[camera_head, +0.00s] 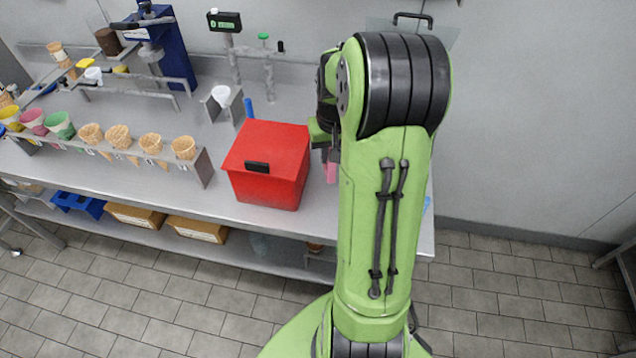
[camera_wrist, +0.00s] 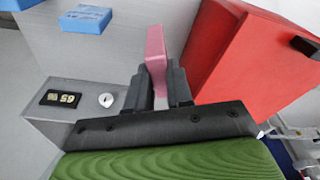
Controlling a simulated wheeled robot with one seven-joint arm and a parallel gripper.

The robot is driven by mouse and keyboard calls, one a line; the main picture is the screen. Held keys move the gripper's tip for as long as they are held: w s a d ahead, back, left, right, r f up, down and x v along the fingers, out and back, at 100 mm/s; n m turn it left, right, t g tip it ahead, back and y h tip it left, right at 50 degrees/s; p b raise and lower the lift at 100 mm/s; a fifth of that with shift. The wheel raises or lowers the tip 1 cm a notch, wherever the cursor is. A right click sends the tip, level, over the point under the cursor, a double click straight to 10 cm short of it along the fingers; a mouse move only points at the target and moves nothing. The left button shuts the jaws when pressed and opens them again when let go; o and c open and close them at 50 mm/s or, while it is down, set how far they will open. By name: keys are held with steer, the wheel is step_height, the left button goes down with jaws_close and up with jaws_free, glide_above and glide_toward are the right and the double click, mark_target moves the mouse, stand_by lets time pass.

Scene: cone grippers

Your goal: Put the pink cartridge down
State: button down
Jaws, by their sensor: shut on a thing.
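The pink cartridge (camera_wrist: 155,48) is between the two dark fingers of my gripper (camera_wrist: 158,78) in the wrist view, and the fingers are shut on it. Its far end sticks out beyond the fingertips. In the head view only a small piece of the pink cartridge (camera_head: 331,173) shows, between the red box and my green arm. My arm hides most of the gripper there. I cannot tell whether the cartridge touches the steel counter (camera_head: 215,140).
The red box (camera_head: 268,150) stands close beside the gripper; it fills the right of the wrist view (camera_wrist: 235,50). Blue blocks (camera_wrist: 85,18) and a grey unit with a display (camera_wrist: 62,98) lie on the other side. A rack (camera_head: 205,167) of cones stands left.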

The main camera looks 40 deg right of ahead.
mark_target(331, 180)
steer(key=f, duration=0.3)
steer(key=f+b, duration=0.1)
steer(key=f, duration=0.2)
steer(key=s+f+b, duration=0.1)
steer(key=f, duration=0.2)
steer(key=c, duration=1.5)
jaws_free()
steer(key=shift+f, duration=0.15)
steer(key=o, duration=0.5)
